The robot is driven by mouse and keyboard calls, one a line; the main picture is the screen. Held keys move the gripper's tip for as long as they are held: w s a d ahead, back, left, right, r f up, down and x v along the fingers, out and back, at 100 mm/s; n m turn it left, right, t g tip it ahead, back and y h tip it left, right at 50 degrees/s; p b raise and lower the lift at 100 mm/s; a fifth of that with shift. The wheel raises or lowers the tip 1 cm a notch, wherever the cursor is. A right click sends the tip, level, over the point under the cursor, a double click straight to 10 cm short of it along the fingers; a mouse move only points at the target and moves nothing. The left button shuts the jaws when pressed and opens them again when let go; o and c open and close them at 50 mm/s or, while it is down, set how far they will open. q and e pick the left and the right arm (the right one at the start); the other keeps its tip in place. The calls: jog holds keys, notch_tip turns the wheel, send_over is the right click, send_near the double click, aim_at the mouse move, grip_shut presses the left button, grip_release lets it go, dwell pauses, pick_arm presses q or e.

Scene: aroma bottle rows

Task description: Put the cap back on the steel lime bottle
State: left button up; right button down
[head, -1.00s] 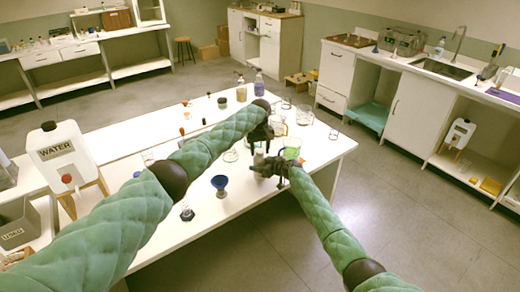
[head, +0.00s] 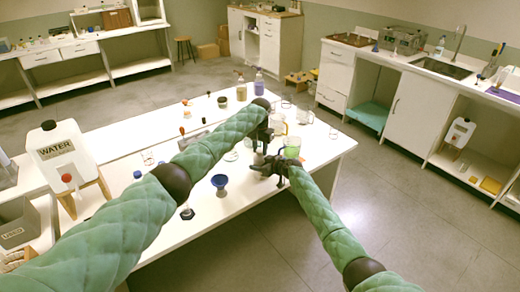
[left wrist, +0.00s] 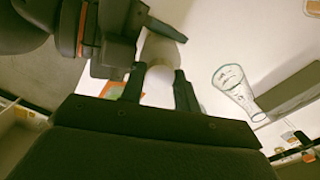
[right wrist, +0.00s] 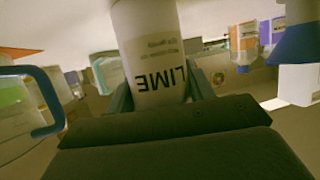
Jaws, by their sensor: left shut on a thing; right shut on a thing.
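My right gripper (right wrist: 160,98) is shut on the lime bottle (right wrist: 155,40), a pale bottle whose LIME label appears upside down in the right wrist view. Its top lies beyond that picture's edge. My left gripper (left wrist: 158,78) is shut on a small pale rounded piece, the cap (left wrist: 158,88). The dark right gripper shows close by in the left wrist view (left wrist: 108,35). In the head view, the left gripper (head: 264,132) is just above and behind the right gripper (head: 268,164), over the table. I cannot tell whether cap and bottle touch.
A beaker with green liquid (head: 292,147) stands close to the right gripper on the white table (head: 240,205). A brown jar (head: 241,91) and a purple bottle (head: 259,84) stand at the back.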

pick_arm(q)
jog(key=m, duration=0.3)
jog(key=o, duration=1.1)
jog(key=shift+r, duration=0.1)
jog(key=shift+r, duration=2.15)
jog(key=shift+c, duration=1.4)
jog(key=shift+w+d+r+n, duration=0.15)
jog(key=shift+r+n, duration=0.1)
jog(key=shift+r, duration=0.35)
jog(key=shift+w+d+r+n, duration=0.1)
jog(key=shift+r+n, duration=0.15)
jog(key=shift+r, duration=0.3)
jog(key=n, duration=0.1)
jog(key=r+n, duration=0.1)
jog(key=n, duration=0.1)
jog(key=shift+s+a, duration=0.1)
jog(key=shift+a, duration=0.05)
jog(key=shift+s+a+r+n, duration=0.1)
jog(key=shift+n, duration=1.3)
